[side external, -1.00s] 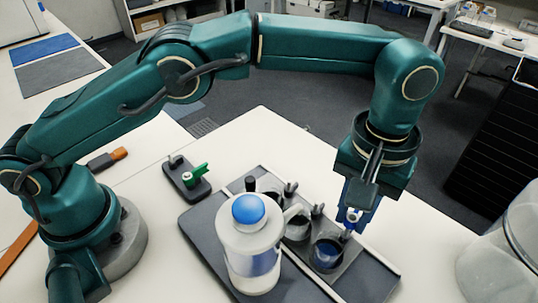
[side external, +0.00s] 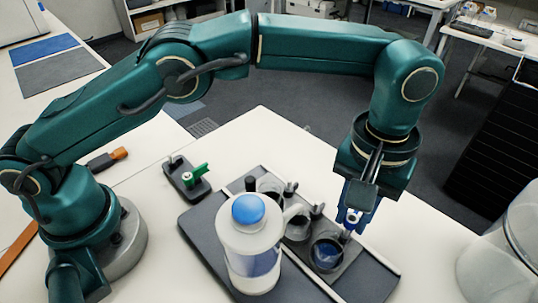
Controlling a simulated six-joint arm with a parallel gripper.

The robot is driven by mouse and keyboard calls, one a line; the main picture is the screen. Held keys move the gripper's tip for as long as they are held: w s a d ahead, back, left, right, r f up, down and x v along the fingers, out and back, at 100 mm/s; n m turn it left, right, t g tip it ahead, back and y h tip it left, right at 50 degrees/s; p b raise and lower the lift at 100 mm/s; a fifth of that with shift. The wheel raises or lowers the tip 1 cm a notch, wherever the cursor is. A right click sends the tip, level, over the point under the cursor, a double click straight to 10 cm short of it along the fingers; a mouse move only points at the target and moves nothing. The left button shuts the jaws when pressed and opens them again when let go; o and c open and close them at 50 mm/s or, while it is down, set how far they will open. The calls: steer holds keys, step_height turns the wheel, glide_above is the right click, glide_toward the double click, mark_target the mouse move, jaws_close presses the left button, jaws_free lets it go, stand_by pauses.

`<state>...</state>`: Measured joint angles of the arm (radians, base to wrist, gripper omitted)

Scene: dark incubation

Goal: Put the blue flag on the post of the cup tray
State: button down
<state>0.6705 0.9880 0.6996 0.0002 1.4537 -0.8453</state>
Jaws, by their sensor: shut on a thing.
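My gripper (side external: 352,218) is shut on the blue flag (side external: 351,215), of which only a small blue part shows between the fingertips. It is over the right end of the cup tray (side external: 376,278), just above and right of the nearest cup. The dark tray holds several cups in a row with short grey posts beside them. The cup nearest the gripper (side external: 327,254) has blue liquid in it. Whether the flag touches the post there cannot be told, as the fingers cover that spot.
A white jug with a blue lid (side external: 249,240) stands in front of the cups and hides part of the tray. A small dark holder with a green flag (side external: 195,173) is at the left. A large clear container (side external: 500,255) stands at the right edge.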

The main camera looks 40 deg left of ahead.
steer(key=shift+f, duration=0.3)
steer(key=shift+f, duration=0.3)
steer(key=shift+f, duration=0.45)
stand_by(0.9)
steer(key=c, duration=0.7)
jaws_free()
steer(key=shift+o, duration=0.2)
steer(key=shift+c, duration=0.5)
